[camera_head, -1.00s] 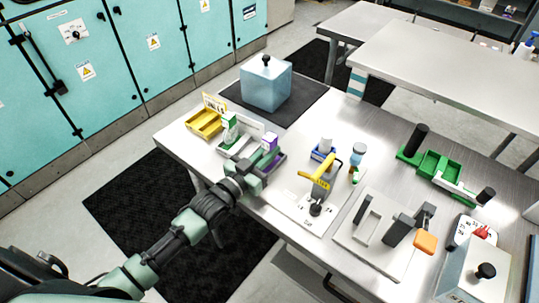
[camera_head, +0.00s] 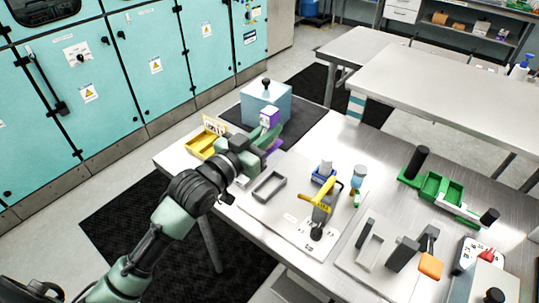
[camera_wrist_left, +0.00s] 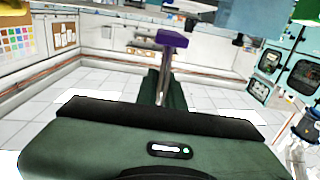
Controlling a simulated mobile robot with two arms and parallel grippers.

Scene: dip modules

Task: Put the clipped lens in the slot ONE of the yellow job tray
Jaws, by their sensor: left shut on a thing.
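My left gripper (camera_head: 262,138) is raised over the back left of the steel table, shut on a small white and purple piece (camera_head: 268,117), which I take to be the clipped lens. In the left wrist view its purple top (camera_wrist_left: 172,38) on a grey stem stands up between my dark green fingers. The yellow job tray (camera_head: 201,145) lies just left of the gripper, with a lettered sign behind it. The slot labels are too small to read, and the arm hides the area beside the tray. My right gripper is not in view.
A grey empty frame (camera_head: 269,186) and a yellow-handled clamp (camera_head: 325,200) sit on a pale board in front. Green trays (camera_head: 437,185) lie farther right.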

